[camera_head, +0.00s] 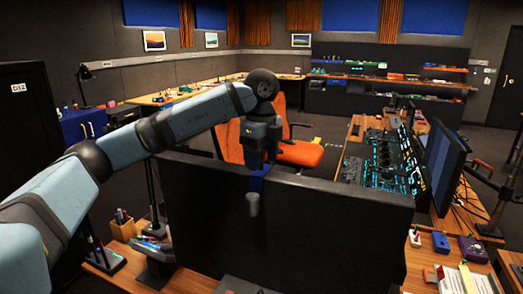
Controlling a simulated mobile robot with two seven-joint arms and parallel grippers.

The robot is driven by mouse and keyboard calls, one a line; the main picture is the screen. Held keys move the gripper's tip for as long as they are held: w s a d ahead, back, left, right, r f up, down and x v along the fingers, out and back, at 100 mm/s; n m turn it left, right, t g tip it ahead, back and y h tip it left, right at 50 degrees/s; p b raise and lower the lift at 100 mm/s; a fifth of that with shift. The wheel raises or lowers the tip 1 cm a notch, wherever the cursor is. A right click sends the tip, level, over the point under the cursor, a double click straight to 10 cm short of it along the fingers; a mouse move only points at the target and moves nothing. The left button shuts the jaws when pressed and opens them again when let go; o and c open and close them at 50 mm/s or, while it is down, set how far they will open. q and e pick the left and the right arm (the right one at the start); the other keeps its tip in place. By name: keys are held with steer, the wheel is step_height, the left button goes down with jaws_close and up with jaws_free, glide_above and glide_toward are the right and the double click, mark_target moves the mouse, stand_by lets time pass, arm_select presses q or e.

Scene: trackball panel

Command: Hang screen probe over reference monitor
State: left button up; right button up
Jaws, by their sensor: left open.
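The reference monitor (330,225) is the wide dark panel standing in the foreground. The face turned to me is dark, and I cannot tell whether it is the screen or the back. The screen probe has a blue strap part (258,182) at the monitor's top edge and a grey cylinder body (253,204) hanging in front of the dark face. My left gripper (260,164) points down just above the blue part, with its jaws open. Whether the fingertips still touch the probe is too small to tell. My right gripper is not in view.
An orange chair (298,152) stands behind the monitor. A lit trackball panel (385,160) and another monitor (440,167) are at the right. A pen holder (122,225) stands left, and small boxes (472,248) lie on the desk at right.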

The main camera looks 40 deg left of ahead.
arm_select(q)
step_height(320, 180, up, 14)
steer(key=p, duration=0.1)
stand_by(0.4)
steer(key=shift+f, duration=0.1)
